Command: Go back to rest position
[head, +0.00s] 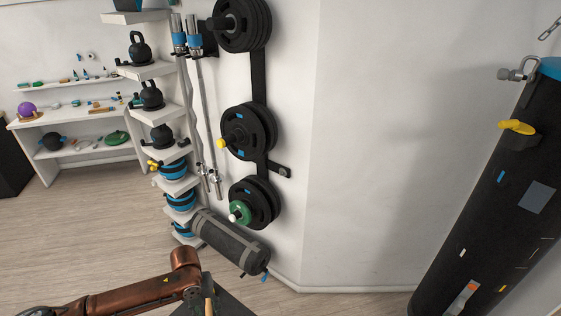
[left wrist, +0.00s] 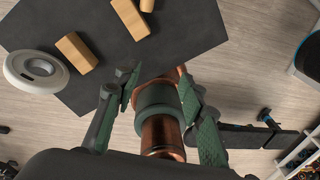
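In the left wrist view my left gripper (left wrist: 156,82) is open. Its two dark green fingers stand well apart, with nothing held between them. A copper arm link of mine with a dark green band shows between and beyond the fingers. In the head view my copper left arm comes in along the bottom left, and I cannot make out its fingers there. My right gripper shows in neither view.
A dark flat surface (left wrist: 178,53) bears wooden blocks (left wrist: 76,52) and a pale ring-shaped plate (left wrist: 22,72). Kettlebells (head: 152,95) stand on wall shelves beside racked weight plates (head: 249,131). A black cylinder bag (head: 232,241) lies below. A tall black bag (head: 480,190) stands right. Floor at left is clear.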

